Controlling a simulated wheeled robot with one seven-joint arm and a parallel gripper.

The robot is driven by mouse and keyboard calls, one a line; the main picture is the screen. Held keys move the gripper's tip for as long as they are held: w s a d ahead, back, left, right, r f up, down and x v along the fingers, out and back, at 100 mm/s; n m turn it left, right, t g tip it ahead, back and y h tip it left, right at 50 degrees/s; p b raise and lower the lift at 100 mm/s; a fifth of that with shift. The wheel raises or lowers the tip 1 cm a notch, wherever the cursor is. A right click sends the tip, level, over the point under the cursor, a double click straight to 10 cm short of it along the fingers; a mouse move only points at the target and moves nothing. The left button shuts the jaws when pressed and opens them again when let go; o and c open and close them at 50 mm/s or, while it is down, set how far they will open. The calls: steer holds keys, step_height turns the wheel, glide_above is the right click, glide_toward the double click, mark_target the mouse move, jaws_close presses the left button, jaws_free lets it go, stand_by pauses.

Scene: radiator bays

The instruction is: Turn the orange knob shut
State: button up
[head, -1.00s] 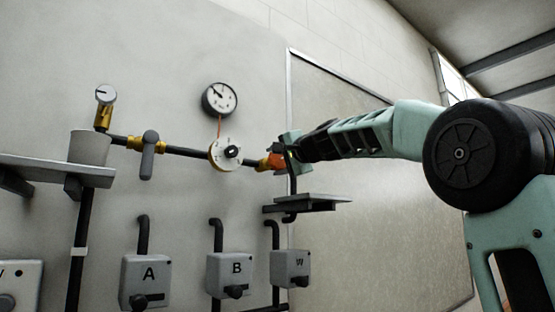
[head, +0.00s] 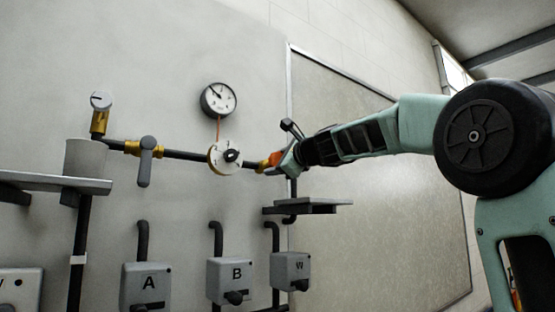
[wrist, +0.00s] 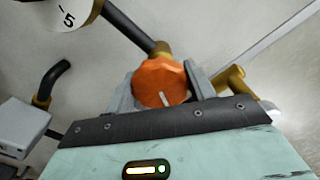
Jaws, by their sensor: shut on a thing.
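The orange knob (wrist: 160,82) sits at the end of the dark pipe, on a brass fitting. In the wrist view my gripper (wrist: 160,90) has one finger on each side of the knob and is shut on it. A pale pointer line shows on the knob's face, near its lower edge. In the head view the knob (head: 275,158) is a small orange patch, partly hidden by my gripper (head: 285,160), which reaches it from the right.
A white dial (head: 224,157) and a round gauge (head: 218,99) are left of the knob. A grey lever valve (head: 145,165) is farther left. A small shelf (head: 308,206) juts out just below my gripper. Grey boxes (head: 230,280) hang lower on the wall.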

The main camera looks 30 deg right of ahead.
steer(key=m+p, duration=0.1)
steer(key=m, duration=0.3)
steer(key=shift+m+p, duration=0.3)
steer(key=shift+p, duration=0.05)
steer(key=m+p, duration=0.1)
steer(key=m, duration=0.2)
steer(key=shift+m, duration=0.3)
steer(key=m+p, duration=0.3)
steer(key=m, duration=0.4)
steer(key=shift+d, duration=0.1)
steer(key=m+p, duration=0.2)
steer(key=m, duration=0.2)
steer(key=m+p, duration=0.2)
steer(key=m, duration=0.2)
steer(key=m+p, duration=0.2)
steer(key=m, duration=0.2)
steer(key=shift+m, duration=0.4)
steer(key=shift+f+m+p, duration=0.15)
steer(key=shift+m+p, duration=0.55)
steer(key=shift+m, duration=0.7)
